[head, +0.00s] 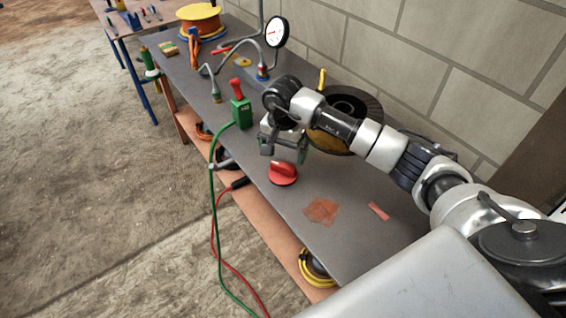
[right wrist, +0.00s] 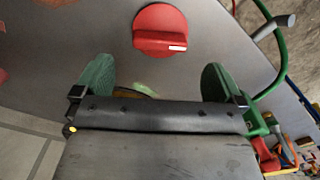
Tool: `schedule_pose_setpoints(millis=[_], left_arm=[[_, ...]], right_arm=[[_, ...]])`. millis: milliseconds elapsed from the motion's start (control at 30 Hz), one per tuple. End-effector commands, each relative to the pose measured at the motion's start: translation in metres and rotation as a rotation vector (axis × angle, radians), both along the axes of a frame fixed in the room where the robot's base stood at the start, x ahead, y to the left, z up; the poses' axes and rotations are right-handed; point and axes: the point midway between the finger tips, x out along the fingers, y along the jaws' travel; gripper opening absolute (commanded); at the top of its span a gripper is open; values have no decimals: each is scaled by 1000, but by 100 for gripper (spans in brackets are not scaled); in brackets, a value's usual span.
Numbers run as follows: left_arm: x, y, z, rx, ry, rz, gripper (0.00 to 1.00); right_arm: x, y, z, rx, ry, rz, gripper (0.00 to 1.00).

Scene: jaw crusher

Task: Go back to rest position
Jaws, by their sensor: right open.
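My right gripper (head: 283,146) hangs over the grey bench in the head view, just behind a red knob (head: 283,173) on the bench top. In the right wrist view the two green fingertips of the right gripper (right wrist: 155,82) stand wide apart with nothing between them. The red knob (right wrist: 160,30) lies beyond the fingertips there, apart from them, with a white mark on its edge. My right arm reaches in from the right side of the head view. My left gripper shows in neither view.
The grey bench (head: 345,240) runs along a block wall. A green box with a red lever (head: 240,108) stands left of the gripper. A dark reel (head: 345,110) is behind the arm. A pressure gauge (head: 276,31) stands farther back. Green and red cables hang off the front edge.

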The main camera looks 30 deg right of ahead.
Motion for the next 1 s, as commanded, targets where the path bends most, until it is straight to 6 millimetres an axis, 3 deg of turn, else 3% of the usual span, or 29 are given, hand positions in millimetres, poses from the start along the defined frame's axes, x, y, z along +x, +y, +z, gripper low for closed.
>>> schedule_pose_setpoints(millis=[233, 700, 1000], left_arm=[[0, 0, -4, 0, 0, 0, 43], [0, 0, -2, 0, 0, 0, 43], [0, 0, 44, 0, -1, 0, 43]], right_arm=[[0, 0, 26, -1, 0, -1, 100], [0, 0, 29, -1, 1, 0, 100], [0, 0, 76, -1, 1, 0, 100]])
